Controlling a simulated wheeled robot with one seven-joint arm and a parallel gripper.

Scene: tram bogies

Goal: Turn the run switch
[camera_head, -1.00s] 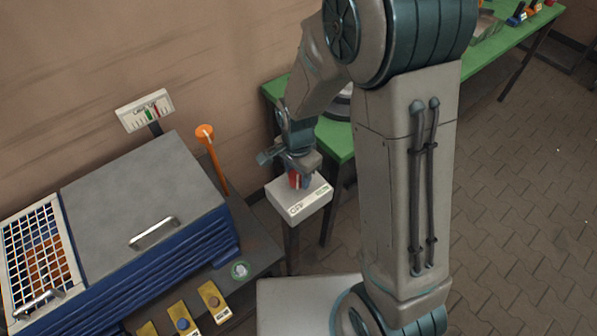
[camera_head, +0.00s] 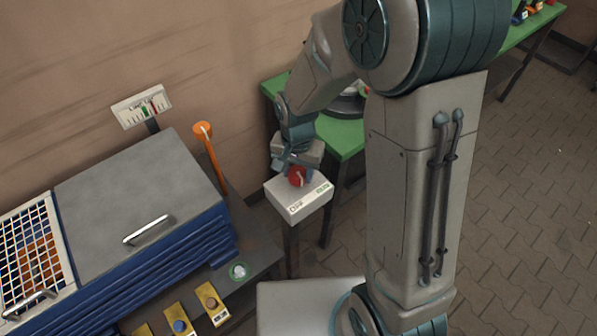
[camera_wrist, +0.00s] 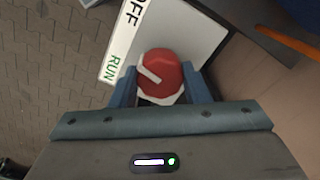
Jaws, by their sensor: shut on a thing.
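The run switch is a red round knob (camera_wrist: 163,72) with a white pointer mark, on top of a pale switch box (camera_head: 291,206). In the wrist view the box top (camera_wrist: 190,25) carries a black OFF label and a green RUN label. The pointer slants up and left, roughly toward the RUN side. My gripper (camera_head: 297,170) comes down on the knob from above. In the wrist view its blue fingers (camera_wrist: 165,88) stand on both sides of the knob and are shut on it. The far side of the knob is partly hidden in the head view.
A blue cabinet (camera_head: 135,195) with a grey lid and a grid stands left. An orange-topped lever (camera_head: 203,131) and a gauge sign (camera_head: 141,107) rise behind it. A green table (camera_head: 343,136) is behind the switch box. Paved floor (camera_head: 530,190) is clear at right.

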